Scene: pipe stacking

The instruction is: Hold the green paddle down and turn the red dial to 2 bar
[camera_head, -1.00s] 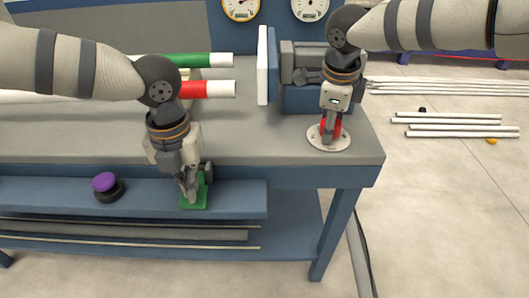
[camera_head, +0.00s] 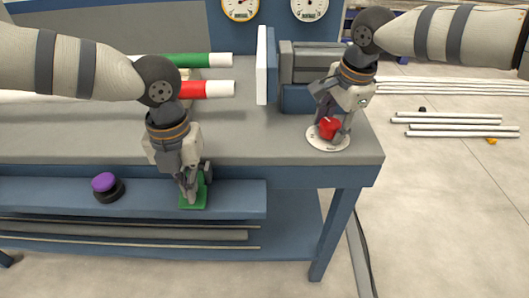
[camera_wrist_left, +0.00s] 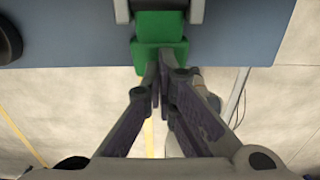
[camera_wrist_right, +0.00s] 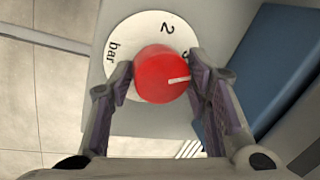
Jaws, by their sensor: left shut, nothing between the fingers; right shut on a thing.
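The green paddle (camera_head: 199,203) sits on the front rail of the bench. My left gripper (camera_head: 190,194) is shut and empty, its fingertips against the paddle. In the left wrist view the closed fingertips (camera_wrist_left: 158,66) meet the near edge of the paddle (camera_wrist_left: 158,28). The red dial (camera_head: 327,128) stands on a white round scale (camera_head: 333,144) at the bench's right corner. My right gripper (camera_wrist_right: 159,72) is shut on the dial, one finger on each side. The dial's white mark points right, at a numeral partly hidden by a finger; the "2" (camera_wrist_right: 167,28) is up from it.
A purple-topped black button (camera_head: 106,186) is on the rail left of the paddle. A blue-grey vise-like block (camera_head: 302,98) stands behind the dial. Two gauges (camera_head: 241,5) are on the back panel.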

